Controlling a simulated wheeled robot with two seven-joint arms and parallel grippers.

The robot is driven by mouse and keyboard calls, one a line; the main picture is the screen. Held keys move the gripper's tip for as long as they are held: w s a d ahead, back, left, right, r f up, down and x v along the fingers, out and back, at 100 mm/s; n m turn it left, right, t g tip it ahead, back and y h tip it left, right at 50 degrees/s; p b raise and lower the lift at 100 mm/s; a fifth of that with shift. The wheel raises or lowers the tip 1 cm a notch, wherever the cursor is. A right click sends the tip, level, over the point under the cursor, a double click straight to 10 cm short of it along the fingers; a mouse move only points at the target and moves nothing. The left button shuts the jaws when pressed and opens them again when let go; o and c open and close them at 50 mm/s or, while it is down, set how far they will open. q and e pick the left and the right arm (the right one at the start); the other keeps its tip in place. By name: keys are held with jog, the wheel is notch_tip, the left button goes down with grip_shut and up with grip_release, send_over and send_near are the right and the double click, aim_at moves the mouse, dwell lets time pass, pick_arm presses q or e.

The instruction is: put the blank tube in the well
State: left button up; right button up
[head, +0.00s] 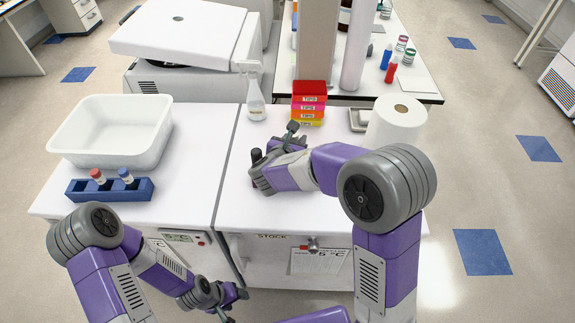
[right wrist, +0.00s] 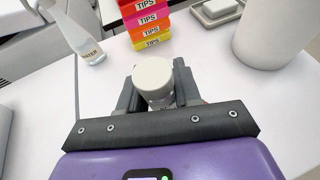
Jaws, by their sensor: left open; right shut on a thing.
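A white-capped tube (right wrist: 153,78) is in my right gripper (right wrist: 156,92), between its two dark fingers, in the right wrist view. It has no visible label there, and its lower part is hidden. In the head view my right gripper (head: 257,170) is over the right part of the white worktop, and the held tube cannot be made out. A blue rack (head: 110,191) at the left front of the worktop holds a red-capped tube (head: 98,176) and a blue-capped tube (head: 126,176). My left gripper (head: 230,301) is open and low, in front of the cabinet below the worktop.
A white tub (head: 110,135) stands behind the rack. A water flask (head: 256,105), stacked tip boxes (head: 309,103) and a paper roll (head: 397,121) line the back right. A large white machine (head: 185,45) stands behind. The worktop's middle front is clear.

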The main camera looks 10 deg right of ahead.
notch_tip(320, 180, down, 10)
jog(key=b, duration=0.3)
jog(key=shift+r, duration=0.15)
jog(key=shift+w, duration=0.1)
pick_arm(q)
notch_tip(320, 180, down, 3)
jog(key=shift+w+r, duration=0.1)
jog(key=shift+w, duration=0.05)
pick_arm(e)
jog(key=shift+f, duration=0.3)
jog(key=o, duration=0.7)
jog(key=shift+r, duration=0.1)
jog(key=shift+o, duration=0.2)
